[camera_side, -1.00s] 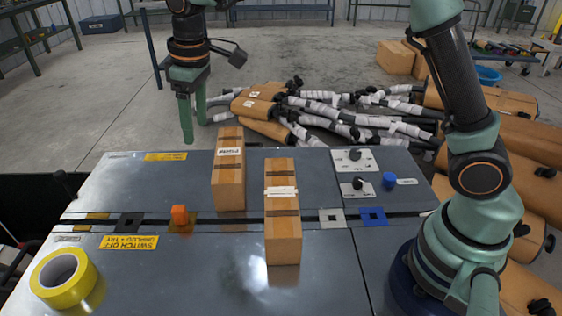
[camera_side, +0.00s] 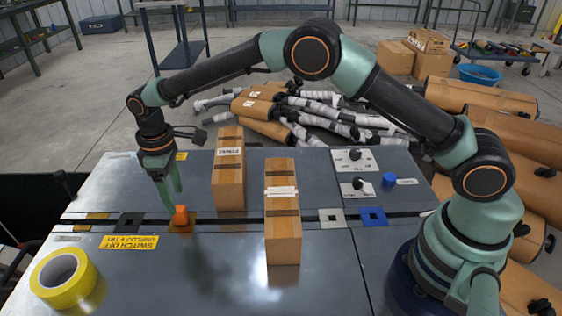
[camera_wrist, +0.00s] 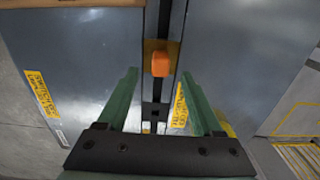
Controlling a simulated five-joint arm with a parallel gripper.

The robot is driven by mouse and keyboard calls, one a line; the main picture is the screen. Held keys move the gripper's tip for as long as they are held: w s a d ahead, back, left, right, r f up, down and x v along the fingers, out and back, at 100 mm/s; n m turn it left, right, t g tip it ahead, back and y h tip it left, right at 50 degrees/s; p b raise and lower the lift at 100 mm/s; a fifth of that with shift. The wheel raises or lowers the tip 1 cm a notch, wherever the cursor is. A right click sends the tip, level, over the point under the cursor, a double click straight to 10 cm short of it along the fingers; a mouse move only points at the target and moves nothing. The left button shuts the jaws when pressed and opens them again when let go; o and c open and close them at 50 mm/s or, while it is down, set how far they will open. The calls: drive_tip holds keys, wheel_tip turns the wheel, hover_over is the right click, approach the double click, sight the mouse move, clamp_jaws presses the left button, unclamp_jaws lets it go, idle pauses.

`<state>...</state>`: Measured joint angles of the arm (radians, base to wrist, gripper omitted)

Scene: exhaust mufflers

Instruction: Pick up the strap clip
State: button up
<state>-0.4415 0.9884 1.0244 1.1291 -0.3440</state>
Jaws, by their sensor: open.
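The strap clip appears to be the small orange piece (camera_side: 181,216), standing on an orange-yellow square at the groove across the metal table, left of the cardboard boxes. In the wrist view the orange piece (camera_wrist: 161,64) lies ahead of my fingertips, roughly centred between them. My gripper (camera_side: 171,196) has green fingers pointing down, just above and left of the orange piece in the side view. In the wrist view my gripper (camera_wrist: 158,75) is open, with nothing between its fingers.
Two upright cardboard boxes, one farther (camera_side: 229,170) and one nearer (camera_side: 283,213), stand right of the clip. A yellow tape roll (camera_side: 62,278) lies at the front left. Black knobs on a plate (camera_side: 352,162) and a blue knob (camera_side: 389,180) sit farther right.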

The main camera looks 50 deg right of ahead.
sight(178, 208)
drive_tip(key=shift+f, duration=2.75)
drive_tip(key=shift+c, duration=0.3)
clamp_jaws()
drive_tip(key=shift+r, duration=0.1)
wheel_tip(178, 208, up, 20)
